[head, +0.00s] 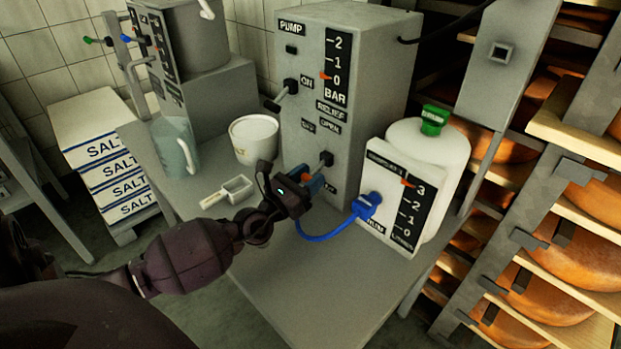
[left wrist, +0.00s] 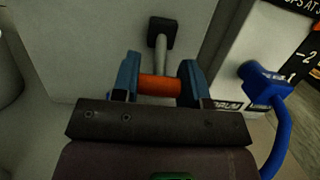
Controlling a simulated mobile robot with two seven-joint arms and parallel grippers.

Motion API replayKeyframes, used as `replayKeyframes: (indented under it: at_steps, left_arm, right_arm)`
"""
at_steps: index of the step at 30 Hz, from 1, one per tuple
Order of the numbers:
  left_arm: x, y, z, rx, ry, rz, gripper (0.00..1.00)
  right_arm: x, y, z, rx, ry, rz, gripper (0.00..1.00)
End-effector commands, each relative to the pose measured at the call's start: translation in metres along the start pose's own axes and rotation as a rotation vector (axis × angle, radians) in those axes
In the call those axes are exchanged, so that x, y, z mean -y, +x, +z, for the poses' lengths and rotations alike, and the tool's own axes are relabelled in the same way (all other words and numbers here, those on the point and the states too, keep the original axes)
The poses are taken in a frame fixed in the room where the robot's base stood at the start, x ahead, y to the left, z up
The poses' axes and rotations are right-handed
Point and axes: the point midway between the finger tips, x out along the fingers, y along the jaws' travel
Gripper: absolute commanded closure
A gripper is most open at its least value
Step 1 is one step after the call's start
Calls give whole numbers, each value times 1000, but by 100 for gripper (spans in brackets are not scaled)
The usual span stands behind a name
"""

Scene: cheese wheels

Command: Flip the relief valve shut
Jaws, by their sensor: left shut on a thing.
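The grey pump box (head: 350,55) stands on the table with a RELIEF label (head: 332,110) and an OPEN label (head: 330,127) on its front. Below these is the relief valve lever (head: 326,160), pointing outward and down from its pivot. In the left wrist view the lever's grey shaft (left wrist: 160,48) ends in an orange handle (left wrist: 160,88). My left gripper (head: 311,184) is at the pump's lower front. Its blue fingers (left wrist: 160,78) are shut on the orange handle, one on each side. My right gripper is not in view.
A second lever (head: 285,91) is by the ON label. A white tank (head: 450,160) with a green cap and a gauge panel stands to the right, with a blue hose (head: 325,236) close to my gripper. A scoop (head: 232,190) and white bucket (head: 254,138) are at left. The front table is clear.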

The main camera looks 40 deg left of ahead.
Motion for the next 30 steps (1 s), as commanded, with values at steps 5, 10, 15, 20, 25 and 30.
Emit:
replayKeyframes:
  at_steps: [5, 10, 15, 20, 25, 30]
  left_arm:
    - [0, 0, 1, 2, 0, 1, 49]
    - [0, 0, 0, 0, 0, 1, 34]
    - [0, 0, 0, 0, 0, 0, 34]
    - [0, -7, -1, -2, 0, 0, 34]
    - [0, -30, -2, -5, 1, -2, 34]
    - [0, -61, -1, -5, 1, -1, 34]
  right_arm:
    - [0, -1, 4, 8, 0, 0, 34]
    - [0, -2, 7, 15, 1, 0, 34]
    - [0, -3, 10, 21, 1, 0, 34]
    - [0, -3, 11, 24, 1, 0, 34]
    - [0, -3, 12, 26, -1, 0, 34]
    - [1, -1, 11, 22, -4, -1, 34]
